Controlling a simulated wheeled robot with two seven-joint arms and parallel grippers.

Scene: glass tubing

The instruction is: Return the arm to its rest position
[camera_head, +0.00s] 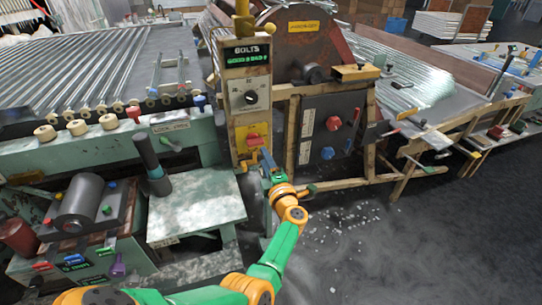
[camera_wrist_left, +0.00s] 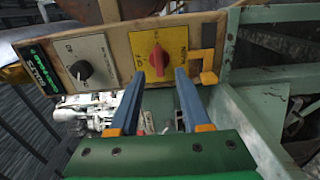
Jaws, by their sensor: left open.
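My left arm, green and orange, reaches in from the bottom left in the head view. Its gripper (camera_head: 267,160) is in front of the lower part of a wooden control panel (camera_head: 237,110). In the left wrist view the gripper (camera_wrist_left: 158,76) has two blue fingers, spread apart with nothing held between them. A red knob (camera_wrist_left: 159,57) on a yellow plate (camera_wrist_left: 178,42) shows just beyond the gap between the fingertips; contact cannot be told. The same yellow plate shows in the head view (camera_head: 259,131). My right gripper is not in view.
The panel also carries a black dial (camera_head: 251,97) and a green lit display (camera_head: 247,57). A dark box with red and blue knobs (camera_head: 334,123) stands to its right. A machine bench (camera_head: 193,207) stands left of the arm. Open dark floor (camera_head: 420,245) lies to the right.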

